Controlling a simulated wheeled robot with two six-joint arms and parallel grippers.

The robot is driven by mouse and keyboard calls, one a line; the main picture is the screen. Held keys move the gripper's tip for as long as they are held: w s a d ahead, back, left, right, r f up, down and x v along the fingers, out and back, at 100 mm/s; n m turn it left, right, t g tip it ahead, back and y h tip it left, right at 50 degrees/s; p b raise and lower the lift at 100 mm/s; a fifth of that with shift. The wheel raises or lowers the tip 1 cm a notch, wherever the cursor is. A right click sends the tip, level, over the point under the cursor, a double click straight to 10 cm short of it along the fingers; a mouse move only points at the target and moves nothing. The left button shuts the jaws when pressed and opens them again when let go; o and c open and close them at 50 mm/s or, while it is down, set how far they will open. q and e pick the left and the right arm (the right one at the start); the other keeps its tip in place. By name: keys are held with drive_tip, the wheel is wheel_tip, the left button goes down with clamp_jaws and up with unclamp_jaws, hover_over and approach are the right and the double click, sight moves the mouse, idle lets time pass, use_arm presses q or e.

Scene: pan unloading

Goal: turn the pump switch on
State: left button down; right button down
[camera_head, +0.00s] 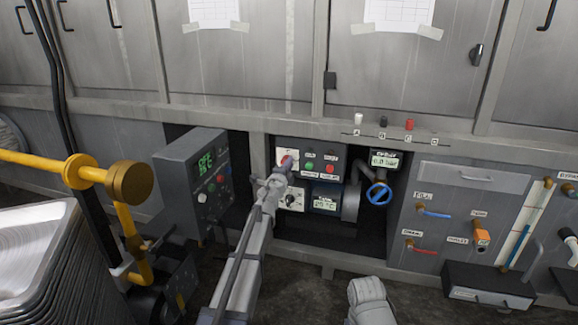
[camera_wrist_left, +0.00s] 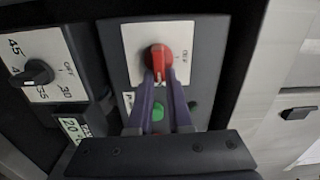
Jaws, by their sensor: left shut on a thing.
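The pump switch is a red rotary knob (camera_wrist_left: 158,56) on a white plate with an OFF label, on a dark grey panel. In the head view its plate (camera_head: 281,155) is at the upper left of the control panel, with the knob partly hidden by my gripper. My left gripper (camera_head: 281,171) reaches up to this knob. In the left wrist view, its two fingers (camera_wrist_left: 162,84) are closed on the knob's handle, one on each side. The handle points down the wrist picture, between the fingers; OFF is printed to its right.
Green (camera_head: 309,165) and red buttons sit right of the switch. A black dial (camera_head: 290,199) and a display (camera_head: 325,203) are below. A blue valve wheel (camera_head: 379,194) is further right. A grey control box (camera_head: 192,178) juts out left of my arm, beyond stacked metal pans (camera_head: 35,250).

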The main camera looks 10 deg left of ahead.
use_arm(q)
drive_tip(key=shift+d+m, duration=0.1)
drive_tip(key=shift+m, duration=0.3)
drive_tip(key=c, duration=0.8)
unclamp_jaws()
drive_tip(key=shift+f, duration=0.1)
drive_tip(key=shift+c, duration=0.2)
drive_tip(key=s, duration=0.7)
drive_tip(key=shift+s, duration=0.4)
